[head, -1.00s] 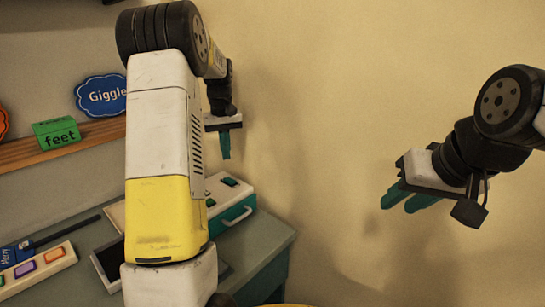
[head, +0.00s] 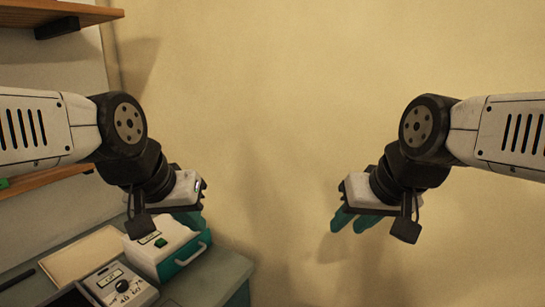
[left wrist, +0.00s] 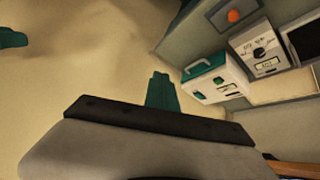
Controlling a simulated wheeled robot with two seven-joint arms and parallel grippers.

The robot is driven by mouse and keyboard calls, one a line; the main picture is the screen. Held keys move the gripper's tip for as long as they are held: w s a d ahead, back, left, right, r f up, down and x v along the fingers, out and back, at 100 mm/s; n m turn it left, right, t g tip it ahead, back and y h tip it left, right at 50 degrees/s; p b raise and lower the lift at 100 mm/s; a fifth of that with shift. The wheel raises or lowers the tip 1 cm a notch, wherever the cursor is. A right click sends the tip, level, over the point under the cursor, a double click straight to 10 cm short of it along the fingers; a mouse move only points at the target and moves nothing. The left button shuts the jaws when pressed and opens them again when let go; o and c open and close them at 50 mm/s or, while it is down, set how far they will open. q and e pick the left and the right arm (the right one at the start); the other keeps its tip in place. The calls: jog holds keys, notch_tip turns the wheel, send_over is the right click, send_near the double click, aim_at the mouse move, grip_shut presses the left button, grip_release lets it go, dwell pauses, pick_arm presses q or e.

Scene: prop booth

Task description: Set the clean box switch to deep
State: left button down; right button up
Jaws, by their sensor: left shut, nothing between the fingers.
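A white and teal box (head: 163,247) with a label, a green switch (head: 160,241) and a handle on its teal front stands on the bench at lower left. I cannot read its label or the switch setting. It also shows in the left wrist view (left wrist: 217,80), right of my gripper. My left gripper (head: 192,220) is shut and empty, above and to the right of the box in the head view, apart from it. Its teal fingers show in the left wrist view (left wrist: 162,92). My right gripper (head: 353,222) hangs by the wall, its finger gap unclear.
A grey unit with a black dial (head: 121,287) stands beside the box on the bench (head: 212,277). A beige board (head: 82,256) lies behind. A panel with an orange button (left wrist: 233,15) shows in the wrist view. Space before the plain wall is free.

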pick_arm(q)
jog(key=shift+s+f, duration=0.1)
jog(key=shift+s, duration=0.05)
dwell(0.3)
jog(key=w+a+r+m+g, duration=0.15)
jog(key=w+a, duration=0.25)
jog(key=w, duration=0.4)
jog(key=w+a+r+m, duration=0.15)
jog(key=w+a, duration=0.25)
jog(key=w, duration=0.4)
jog(key=w+a+f+m+g, duration=0.1)
jog(key=w+a+f, duration=0.4)
jog(key=w+a, duration=0.5)
jog(key=shift+w+m+g+y, duration=0.35)
jog(key=shift+w+m, duration=0.3)
jog(key=shift+m, duration=0.15)
jog(key=shift+f, duration=0.1)
